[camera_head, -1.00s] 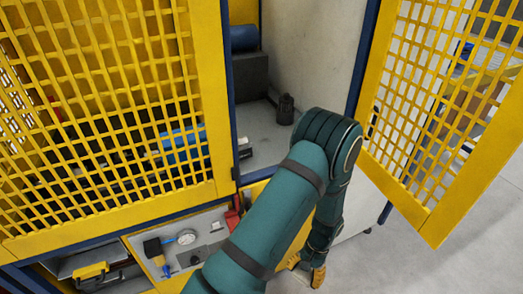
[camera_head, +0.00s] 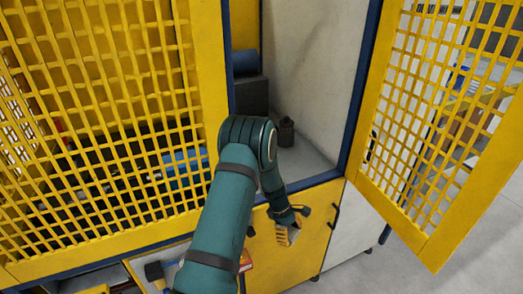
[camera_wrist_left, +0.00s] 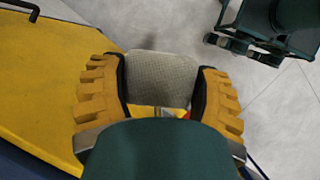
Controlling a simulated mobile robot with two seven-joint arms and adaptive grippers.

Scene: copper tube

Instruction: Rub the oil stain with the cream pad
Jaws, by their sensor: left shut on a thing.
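My left gripper (camera_head: 289,234) hangs in front of the yellow cabinet front below the open compartment. In the left wrist view its yellow ridged fingers (camera_wrist_left: 160,95) are shut on the cream pad (camera_wrist_left: 160,78), a pale, textured, roughly square piece held at its two sides. The floor shows beyond the pad. In the head view I cannot make out the pad clearly at the fingers. I cannot pick out the oil stain in either view. My right gripper is not in view.
The open cabinet compartment (camera_head: 300,155) holds a small dark bottle (camera_head: 285,132) and a dark block with a blue roll (camera_head: 245,63). A yellow mesh door (camera_head: 440,120) stands open at right; another mesh panel (camera_head: 100,120) covers the left. Grey floor (camera_head: 470,255) is clear at lower right.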

